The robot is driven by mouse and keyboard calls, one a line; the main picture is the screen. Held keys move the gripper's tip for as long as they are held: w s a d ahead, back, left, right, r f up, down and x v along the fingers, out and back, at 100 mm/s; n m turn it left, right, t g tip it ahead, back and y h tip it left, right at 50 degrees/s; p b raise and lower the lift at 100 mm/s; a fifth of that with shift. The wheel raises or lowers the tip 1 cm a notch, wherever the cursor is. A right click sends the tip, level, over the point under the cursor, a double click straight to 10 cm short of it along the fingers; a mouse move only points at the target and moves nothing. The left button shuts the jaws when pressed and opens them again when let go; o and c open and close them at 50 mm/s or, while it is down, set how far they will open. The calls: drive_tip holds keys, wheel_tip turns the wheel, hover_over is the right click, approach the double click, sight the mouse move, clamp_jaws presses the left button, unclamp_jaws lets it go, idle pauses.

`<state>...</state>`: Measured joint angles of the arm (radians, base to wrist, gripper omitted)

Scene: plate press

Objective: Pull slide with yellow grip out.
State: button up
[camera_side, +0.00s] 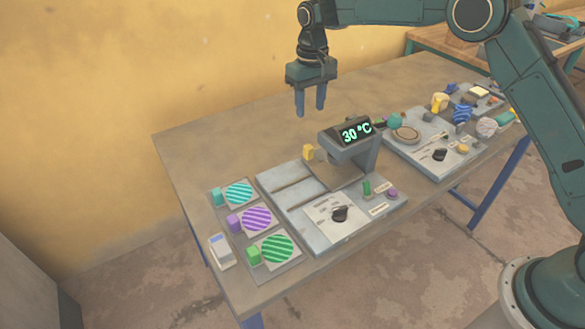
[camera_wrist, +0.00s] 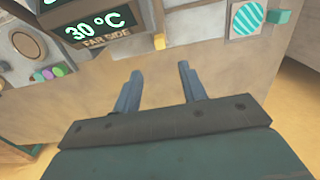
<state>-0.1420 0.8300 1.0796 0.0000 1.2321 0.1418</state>
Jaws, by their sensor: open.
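The yellow grip (camera_side: 308,152) is a small block at the back left of the press (camera_side: 350,150), whose dark display reads 30 °C. In the wrist view the yellow grip (camera_wrist: 159,42) shows beyond my fingertips, roughly between them, beside the press head (camera_wrist: 100,28). The slide itself is mostly hidden by the press, and I cannot tell how far in it sits. My gripper (camera_side: 311,106) is open and empty, pointing down, above and behind the yellow grip and apart from it. Its two blue-grey fingers also show in the wrist view (camera_wrist: 159,73).
Left of the press base lie striped discs in cyan (camera_side: 239,193), purple (camera_side: 257,219) and green (camera_side: 277,249), each with a coloured block beside it. A second station (camera_side: 440,140) with several small objects stands to the right. The table's back left (camera_side: 210,150) is clear.

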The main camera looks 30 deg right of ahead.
sight(309, 146)
drive_tip(key=shift+f, duration=0.1)
drive_tip(key=shift+f, duration=6.8)
clamp_jaws()
